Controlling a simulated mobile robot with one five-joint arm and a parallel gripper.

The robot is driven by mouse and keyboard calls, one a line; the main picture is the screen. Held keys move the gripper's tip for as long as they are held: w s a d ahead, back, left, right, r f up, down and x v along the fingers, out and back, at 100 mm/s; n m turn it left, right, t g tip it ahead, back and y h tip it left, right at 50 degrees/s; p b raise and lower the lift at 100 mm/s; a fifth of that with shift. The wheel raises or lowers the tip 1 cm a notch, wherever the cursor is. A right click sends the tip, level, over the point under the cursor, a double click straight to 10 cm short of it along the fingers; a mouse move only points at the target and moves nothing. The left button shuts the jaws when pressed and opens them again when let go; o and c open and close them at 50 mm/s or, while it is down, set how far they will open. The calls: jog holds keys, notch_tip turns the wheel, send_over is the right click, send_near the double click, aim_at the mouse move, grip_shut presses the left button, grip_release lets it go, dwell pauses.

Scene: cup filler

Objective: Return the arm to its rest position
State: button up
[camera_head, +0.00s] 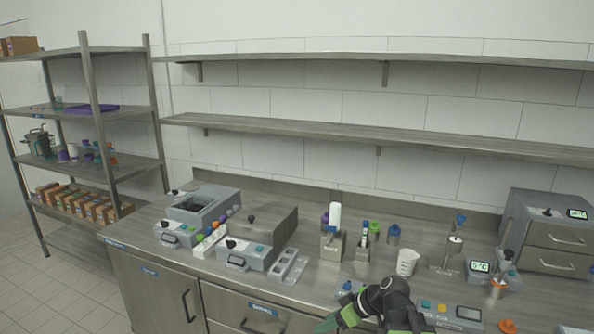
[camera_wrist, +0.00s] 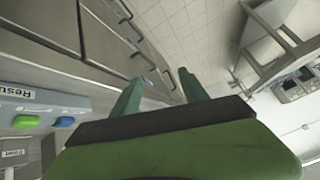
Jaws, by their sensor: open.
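My gripper (camera_wrist: 157,92) shows in the wrist view with its two green fingers spread apart and nothing between them. Beyond the fingers are drawer fronts with handles and the tiled floor. In the head view my arm, black with green parts, is at the bottom centre, in front of the counter's front edge.
A steel counter (camera_head: 150,226) carries lab devices, a white beaker (camera_head: 407,262) and a drawer unit (camera_head: 548,235) at right. A blue button and a green button (camera_wrist: 25,122) are near my gripper in the wrist view. A shelf rack (camera_head: 98,110) stands left.

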jog(key=s+a+f+m+g+h, duration=0.1)
jog(key=s+f+m+g+h, duration=0.1)
jog(key=s+f+h, duration=0.25)
jog(key=s+d+f+m+g+h, duration=0.1)
jog(key=s+d+m+h, duration=0.2)
jog(key=d+m, duration=0.4)
jog(key=shift+d+m, duration=0.3)
jog(key=shift+d, duration=0.5)
jog(key=shift+s+h, duration=0.1)
jog(key=shift+h, duration=0.15)
